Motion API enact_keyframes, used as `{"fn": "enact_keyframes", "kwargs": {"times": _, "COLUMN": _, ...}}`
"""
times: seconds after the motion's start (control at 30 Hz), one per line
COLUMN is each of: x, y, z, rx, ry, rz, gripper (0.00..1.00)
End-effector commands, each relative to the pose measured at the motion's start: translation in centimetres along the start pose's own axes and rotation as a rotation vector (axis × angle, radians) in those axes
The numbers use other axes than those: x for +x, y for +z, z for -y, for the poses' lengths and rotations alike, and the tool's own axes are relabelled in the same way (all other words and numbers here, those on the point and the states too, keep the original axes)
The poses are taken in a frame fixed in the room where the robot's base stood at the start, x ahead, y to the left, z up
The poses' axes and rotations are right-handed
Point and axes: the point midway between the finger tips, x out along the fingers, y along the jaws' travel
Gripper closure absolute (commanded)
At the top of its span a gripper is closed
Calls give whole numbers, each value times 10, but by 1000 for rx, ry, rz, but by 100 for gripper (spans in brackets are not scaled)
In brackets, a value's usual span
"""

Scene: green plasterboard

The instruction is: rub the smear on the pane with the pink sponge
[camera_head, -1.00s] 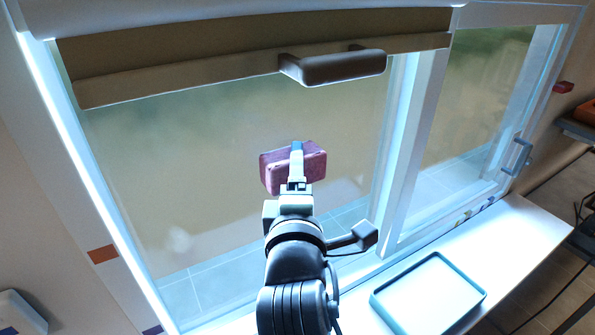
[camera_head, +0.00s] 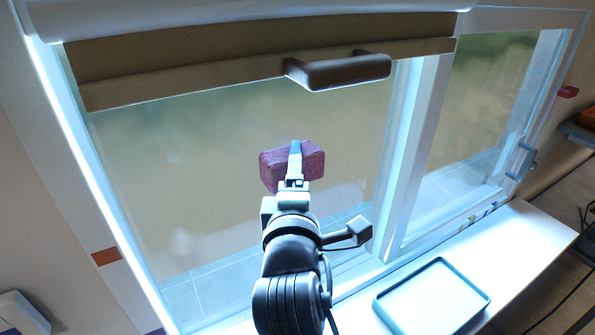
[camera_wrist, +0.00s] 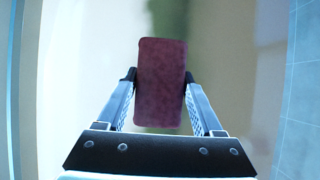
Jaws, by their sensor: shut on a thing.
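The pink sponge (camera_head: 309,164) is held in my gripper (camera_head: 294,160) in front of the left pane (camera_head: 190,150) in the head view. In the wrist view the sponge (camera_wrist: 160,85) stands upright between the two fingers of my gripper (camera_wrist: 161,82), which are shut on its sides. I cannot tell whether the sponge touches the glass. A faint whitish smear (camera_head: 182,241) shows on the lower left part of the pane, below and left of the sponge. My arm hides part of the lower pane.
A dark handle (camera_head: 345,72) hangs from the brown blind (camera_head: 200,65) above the sponge. A teal-rimmed tray (camera_head: 462,266) lies on the white sill (camera_head: 525,235) at lower right. A white frame post (camera_head: 415,150) bounds the pane on the right.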

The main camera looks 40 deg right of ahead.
Motion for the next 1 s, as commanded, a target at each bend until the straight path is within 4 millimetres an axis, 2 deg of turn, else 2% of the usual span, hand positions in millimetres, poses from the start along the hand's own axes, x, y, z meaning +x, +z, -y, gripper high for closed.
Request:
{"fn": "enact_keyframes", "kwargs": {"times": 0.23, "x": 3, "y": 2, "z": -2, "rx": 0, "ry": 1, "rz": 0, "gripper": 76}}
{"fn": "enact_keyframes", "kwargs": {"times": 0.7, "x": 19, "y": 34, "z": -1, "rx": 0, "ry": 0, "rz": 1, "gripper": 76}}
{"fn": "enact_keyframes", "kwargs": {"times": 1.0, "x": 21, "y": 28, "z": 0, "rx": 0, "ry": 1, "rz": -3, "gripper": 76}}
